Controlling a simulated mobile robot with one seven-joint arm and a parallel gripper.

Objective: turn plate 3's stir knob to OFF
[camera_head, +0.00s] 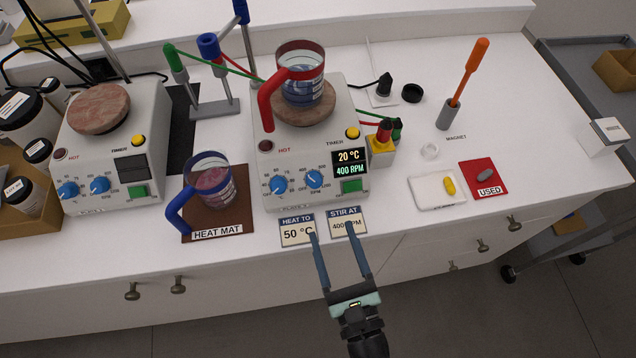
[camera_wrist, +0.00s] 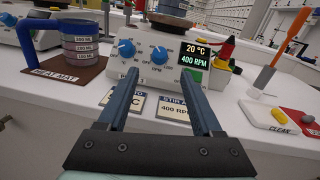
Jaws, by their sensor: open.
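The hot plate (camera_head: 262,190) in the middle has two blue knobs on its front, and its display (camera_head: 348,162) reads 20 °C and 400 RPM. A "3" shows on its front in the wrist view, where the rest of its name is hidden. Its right knob, the stir knob (camera_head: 313,178), also shows in the wrist view (camera_wrist: 160,55); its exact pointer setting is too small to read. The left knob (camera_head: 278,184) is the heat knob. My gripper (camera_head: 331,230) is open and empty, in front of the plate and apart from the knob, which appears between the fingertips in the wrist view (camera_wrist: 158,72).
A red-handled beaker (camera_head: 303,90) stands on the plate. A blue-handled beaker (camera_head: 212,185) is on the heat mat (camera_head: 240,222) to the left. Cards (camera_head: 297,230) lie before the plate. A second hot plate (camera_head: 100,205) stands further left. A green button (camera_head: 352,186) is right of the knob.

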